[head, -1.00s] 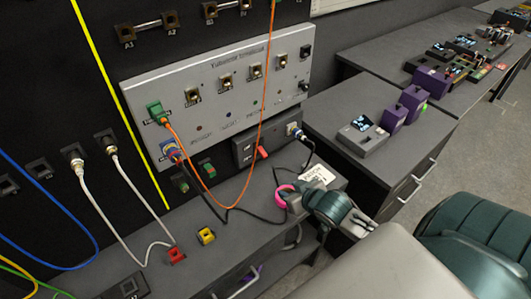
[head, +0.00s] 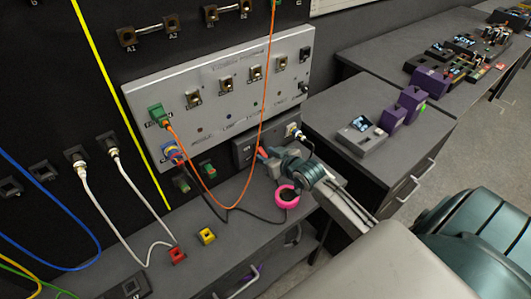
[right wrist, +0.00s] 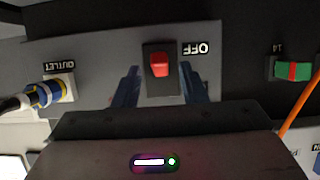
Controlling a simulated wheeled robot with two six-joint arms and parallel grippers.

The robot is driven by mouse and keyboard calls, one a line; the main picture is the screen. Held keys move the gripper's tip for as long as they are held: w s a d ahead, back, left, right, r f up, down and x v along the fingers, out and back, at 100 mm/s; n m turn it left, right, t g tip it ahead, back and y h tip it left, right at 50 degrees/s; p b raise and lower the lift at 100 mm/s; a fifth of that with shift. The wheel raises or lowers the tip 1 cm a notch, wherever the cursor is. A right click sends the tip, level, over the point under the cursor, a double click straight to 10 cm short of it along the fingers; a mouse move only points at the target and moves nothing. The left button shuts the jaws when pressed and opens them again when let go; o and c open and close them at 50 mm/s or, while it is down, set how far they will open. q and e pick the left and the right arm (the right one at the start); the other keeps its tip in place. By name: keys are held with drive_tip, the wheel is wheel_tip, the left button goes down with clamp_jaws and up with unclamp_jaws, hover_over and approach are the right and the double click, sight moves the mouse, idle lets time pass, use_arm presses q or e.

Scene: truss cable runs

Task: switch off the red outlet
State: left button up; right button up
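The outlet box (head: 242,150) is dark grey and sits under the silver panel in the head view. Its red rocker switch (right wrist: 160,65) shows in the right wrist view, on a black plate beside an upside-down OFF label (right wrist: 196,48). My right gripper (right wrist: 158,84) is open, its blue fingers standing apart on either side of the switch. I cannot tell if either finger touches the box. In the head view my right gripper (head: 268,160) covers part of the box. A blue-and-yellow plug (right wrist: 45,95) sits in the socket labelled OUTLET. My left gripper is not in view.
A pink ring (head: 287,197) is close below my right wrist. An orange cable (head: 262,110) hangs in front of the panel, left of the gripper. Red (head: 177,255) and yellow (head: 207,236) blocks are on the bench. A grey device (head: 362,137) stands right.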

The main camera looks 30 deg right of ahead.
drive_tip(key=shift+w+f, duration=0.25)
drive_tip(key=shift+w, duration=0.3)
clamp_jaws()
drive_tip(key=shift+f+t+b, duration=0.4)
drive_tip(key=shift+b, duration=0.4)
drive_tip(key=shift+t+b, duration=0.3)
drive_tip(key=shift+b, duration=0.15)
drive_tip(key=shift+r, duration=0.15)
unclamp_jaws()
